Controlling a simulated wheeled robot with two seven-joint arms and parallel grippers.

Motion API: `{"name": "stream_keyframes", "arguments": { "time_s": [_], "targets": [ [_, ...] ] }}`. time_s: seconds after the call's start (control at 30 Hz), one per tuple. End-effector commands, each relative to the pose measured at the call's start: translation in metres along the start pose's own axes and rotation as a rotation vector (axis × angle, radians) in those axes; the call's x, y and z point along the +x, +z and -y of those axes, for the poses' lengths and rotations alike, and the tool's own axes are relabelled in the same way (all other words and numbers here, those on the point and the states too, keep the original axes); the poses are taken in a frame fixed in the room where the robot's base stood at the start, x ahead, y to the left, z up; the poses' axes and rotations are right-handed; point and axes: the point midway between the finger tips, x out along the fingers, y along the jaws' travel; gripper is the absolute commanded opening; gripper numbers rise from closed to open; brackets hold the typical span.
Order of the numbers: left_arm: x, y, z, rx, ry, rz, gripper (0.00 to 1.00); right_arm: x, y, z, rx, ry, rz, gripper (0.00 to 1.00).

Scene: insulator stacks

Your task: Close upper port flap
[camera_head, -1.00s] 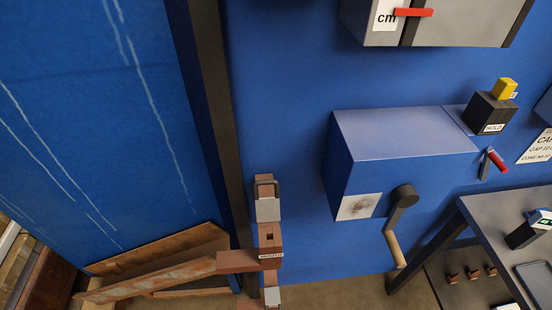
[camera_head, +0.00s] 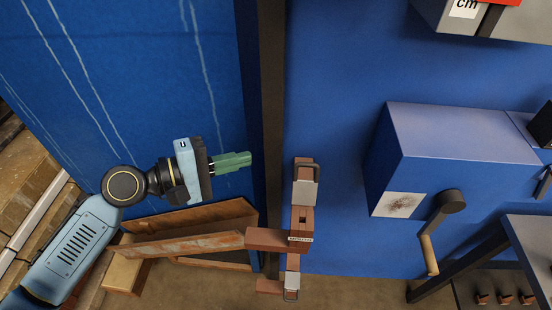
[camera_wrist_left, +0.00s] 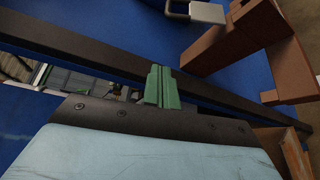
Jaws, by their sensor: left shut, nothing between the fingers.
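A brown fixture (camera_head: 301,218) stands against the blue panel in the head view. Its upper grey flap (camera_head: 305,194) has a wire loop at the top, and a lower grey flap (camera_head: 292,280) has a loop at its bottom. I cannot tell how far the upper flap stands open. My left gripper (camera_head: 239,160), with green fingers, is shut and empty, left of and slightly above the upper flap, apart from it. In the left wrist view the green fingers (camera_wrist_left: 162,86) are together; a grey plate with a loop (camera_wrist_left: 207,12) shows at the top. My right gripper is out of view.
A dark upright post (camera_head: 272,120) lies between the gripper and the fixture in the picture. A brown wooden frame (camera_head: 190,245) is below the gripper. To the right are a blue box with a crank (camera_head: 450,202) and a grey table (camera_head: 530,240).

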Motion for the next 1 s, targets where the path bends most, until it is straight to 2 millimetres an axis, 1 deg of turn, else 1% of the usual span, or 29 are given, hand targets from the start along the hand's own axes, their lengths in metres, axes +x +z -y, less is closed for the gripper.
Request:
{"name": "stream_keyframes", "arguments": {
  "time_s": [0.17, 0.53, 0.57, 0.6, 0.73, 0.9, 1.0],
  "targets": [
    [0.021, 0.003, -0.004, -0.004, 0.007, 0.009, 0.00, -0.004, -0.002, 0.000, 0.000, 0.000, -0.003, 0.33],
    [0.099, 0.003, -0.005, -0.003, 0.007, 0.007, 0.00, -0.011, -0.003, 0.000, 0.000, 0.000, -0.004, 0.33],
    [0.101, 0.005, -0.004, -0.002, 0.005, 0.006, 0.00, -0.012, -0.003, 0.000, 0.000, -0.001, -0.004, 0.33],
    [0.095, 0.014, -0.004, -0.002, 0.003, 0.006, 0.00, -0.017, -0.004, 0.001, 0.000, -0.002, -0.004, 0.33],
    [0.089, 0.030, -0.004, -0.002, 0.004, 0.006, 0.00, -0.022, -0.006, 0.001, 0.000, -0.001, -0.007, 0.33],
    [0.085, 0.039, -0.003, 0.000, 0.004, 0.005, 0.00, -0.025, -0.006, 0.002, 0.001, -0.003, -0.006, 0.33],
    [0.085, 0.040, -0.002, 0.000, 0.004, 0.004, 0.00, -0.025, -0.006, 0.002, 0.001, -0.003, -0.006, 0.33]
  ]
}}
